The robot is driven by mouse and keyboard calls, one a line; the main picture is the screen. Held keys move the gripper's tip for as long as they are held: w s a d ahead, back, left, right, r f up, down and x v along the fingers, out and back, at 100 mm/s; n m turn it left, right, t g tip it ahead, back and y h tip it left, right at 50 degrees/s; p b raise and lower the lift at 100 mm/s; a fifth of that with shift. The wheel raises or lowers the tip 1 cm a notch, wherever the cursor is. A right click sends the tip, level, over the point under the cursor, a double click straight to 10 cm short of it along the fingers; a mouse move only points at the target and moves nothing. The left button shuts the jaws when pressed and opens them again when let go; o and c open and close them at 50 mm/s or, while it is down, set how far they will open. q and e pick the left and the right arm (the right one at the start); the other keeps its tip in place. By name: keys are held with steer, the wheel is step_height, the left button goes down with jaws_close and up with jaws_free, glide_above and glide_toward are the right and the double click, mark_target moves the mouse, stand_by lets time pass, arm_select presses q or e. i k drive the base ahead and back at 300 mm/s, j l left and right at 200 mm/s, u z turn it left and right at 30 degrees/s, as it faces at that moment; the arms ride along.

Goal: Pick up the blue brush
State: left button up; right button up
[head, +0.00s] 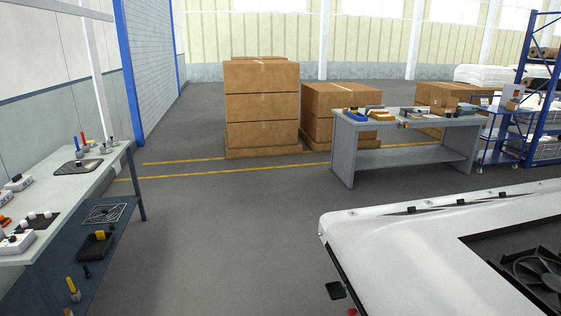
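A slim upright blue item (77,143) stands near the far end of the left workbench (108,163), beside a red upright one (83,139). It may be the blue brush, but it is too small to tell. Some blue also shows among the items on the far grey table, too small to identify. Neither of my grippers is in view.
A large white casing (400,228) with a dark fan opening (535,270) fills the lower right. The far grey table (404,124) holds several small items. Stacked cardboard boxes (262,105) stand behind. The grey floor (235,230) between the left workbench and casing is mostly clear.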

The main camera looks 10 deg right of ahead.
mark_target(75, 138)
steer(key=i, duration=2.55)
steer(key=i+z, duration=0.2)
steer(key=i, duration=0.45)
steer(key=i+z, duration=0.25)
steer(key=i, duration=0.35)
steer(key=i+j+z, duration=0.2)
steer(key=i, duration=0.45)
steer(key=i+z, duration=0.2)
steer(key=z, duration=0.3)
steer(key=i+z, duration=0.25)
steer(key=z, duration=0.25)
steer(key=i+z, duration=0.2)
steer(key=z, duration=0.25)
steer(key=i+j+z, duration=0.15)
steer(key=z, duration=0.35)
steer(key=i+j+z, duration=0.15)
steer(key=z, duration=0.35)
steer(key=i+j+z, duration=0.3)
steer(key=z, duration=0.2)
steer(key=i+j+z, duration=0.25)
steer(key=j+z, duration=0.2)
